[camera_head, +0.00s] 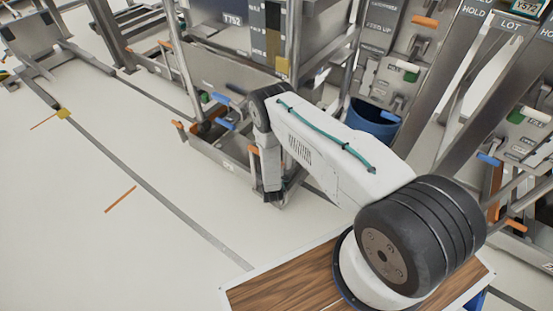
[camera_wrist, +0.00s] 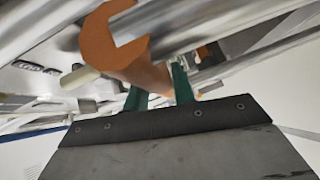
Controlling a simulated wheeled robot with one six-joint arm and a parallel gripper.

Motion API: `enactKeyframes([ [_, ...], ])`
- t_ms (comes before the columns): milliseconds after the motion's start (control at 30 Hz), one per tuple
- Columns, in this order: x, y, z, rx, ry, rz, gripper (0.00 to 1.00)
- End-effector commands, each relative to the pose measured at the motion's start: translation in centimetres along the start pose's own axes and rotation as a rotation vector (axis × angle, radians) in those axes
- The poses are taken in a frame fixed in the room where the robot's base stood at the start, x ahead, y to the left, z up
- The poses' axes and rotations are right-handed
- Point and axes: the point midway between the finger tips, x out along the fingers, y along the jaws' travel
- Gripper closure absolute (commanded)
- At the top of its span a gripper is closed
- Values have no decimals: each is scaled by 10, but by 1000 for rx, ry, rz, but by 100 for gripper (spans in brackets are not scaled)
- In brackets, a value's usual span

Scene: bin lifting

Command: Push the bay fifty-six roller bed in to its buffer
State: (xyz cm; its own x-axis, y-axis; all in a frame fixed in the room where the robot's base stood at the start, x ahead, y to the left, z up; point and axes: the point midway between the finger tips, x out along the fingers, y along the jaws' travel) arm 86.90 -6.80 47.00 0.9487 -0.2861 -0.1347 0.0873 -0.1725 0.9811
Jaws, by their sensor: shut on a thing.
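My gripper (camera_wrist: 162,88) shows in the wrist view as two green fingers beyond a dark palm. They are shut on an orange handle (camera_wrist: 120,55) with a hooked end. Grey metal bars or rollers (camera_wrist: 215,22) of the bed lie just behind it, blurred. In the head view my gripper (camera_head: 272,193) points down at the front right end of a low metal roller bed (camera_head: 222,160), which bears a small label that I cannot read surely. The handle in my grip is hidden there behind my arm.
A blue bin (camera_head: 372,122) stands right of my arm, between metal uprights. Panels with orange, green and blue handles stand at the right. A wooden-topped surface (camera_head: 285,292) lies below my arm. The pale floor (camera_head: 120,230) at the left is open, crossed by a grey strip.

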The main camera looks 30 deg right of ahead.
Motion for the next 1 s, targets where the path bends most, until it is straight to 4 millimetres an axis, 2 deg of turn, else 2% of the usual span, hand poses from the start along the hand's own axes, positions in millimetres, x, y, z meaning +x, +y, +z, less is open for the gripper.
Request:
enactKeyframes([
  [33, -4, -6, -12, -5, 29, -12, 100],
  [200, -1, -8, -23, -9, 53, -19, 100],
  [600, 2, -8, -16, -8, 47, -22, 100],
  [633, 2, -8, -15, -8, 46, -22, 69],
  [700, 3, -7, -13, -7, 42, -21, 53],
  [1000, 4, -4, -9, -5, 35, -13, 53],
])
